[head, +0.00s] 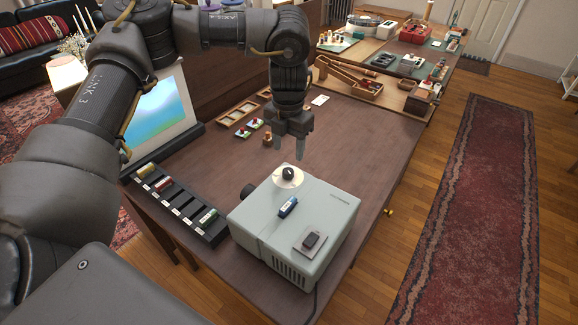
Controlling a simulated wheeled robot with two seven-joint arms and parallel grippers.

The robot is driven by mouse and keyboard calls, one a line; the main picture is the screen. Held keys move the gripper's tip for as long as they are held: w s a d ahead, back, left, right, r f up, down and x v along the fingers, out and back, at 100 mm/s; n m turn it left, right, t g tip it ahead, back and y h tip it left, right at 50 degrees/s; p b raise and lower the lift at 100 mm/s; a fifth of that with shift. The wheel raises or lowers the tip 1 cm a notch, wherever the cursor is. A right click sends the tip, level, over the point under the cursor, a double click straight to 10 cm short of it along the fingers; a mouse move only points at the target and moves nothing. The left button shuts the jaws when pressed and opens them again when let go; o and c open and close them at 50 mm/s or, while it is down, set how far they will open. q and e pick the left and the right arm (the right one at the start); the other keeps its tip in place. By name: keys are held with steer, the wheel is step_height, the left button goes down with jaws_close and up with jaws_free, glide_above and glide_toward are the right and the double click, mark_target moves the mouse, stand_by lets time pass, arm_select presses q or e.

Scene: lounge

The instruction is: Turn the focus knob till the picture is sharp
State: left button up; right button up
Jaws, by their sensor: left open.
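A pale grey projector (335,213) stands on the dark wooden table. A black knob (288,173) on a round white dial (278,181) sits on its top, at the far edge. My left gripper (289,151) points down above and just beyond the knob in the picture. It is open and empty, apart from the knob. A white screen (187,118) stands at the left, partly hidden by my left arm. The picture (160,112) on it is a blurred wash of blue, green and yellow. My right gripper is not in view.
A black slotted rack (180,205) lies left of the projector. Small wooden trays (237,112) lie behind the gripper. The table right of it is clear.

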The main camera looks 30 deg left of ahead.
mark_target(289, 170)
arm_select(q)
step_height(289, 170, down, 6)
steer(key=shift+f+p, duration=0.1)
steer(key=shift+p, duration=0.25)
steer(key=shift+f, duration=0.75)
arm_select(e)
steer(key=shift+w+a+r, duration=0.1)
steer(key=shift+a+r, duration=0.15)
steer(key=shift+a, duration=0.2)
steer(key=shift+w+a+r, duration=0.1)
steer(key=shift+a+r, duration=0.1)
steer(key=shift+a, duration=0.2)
arm_select(q)
steer(key=c, duration=1)
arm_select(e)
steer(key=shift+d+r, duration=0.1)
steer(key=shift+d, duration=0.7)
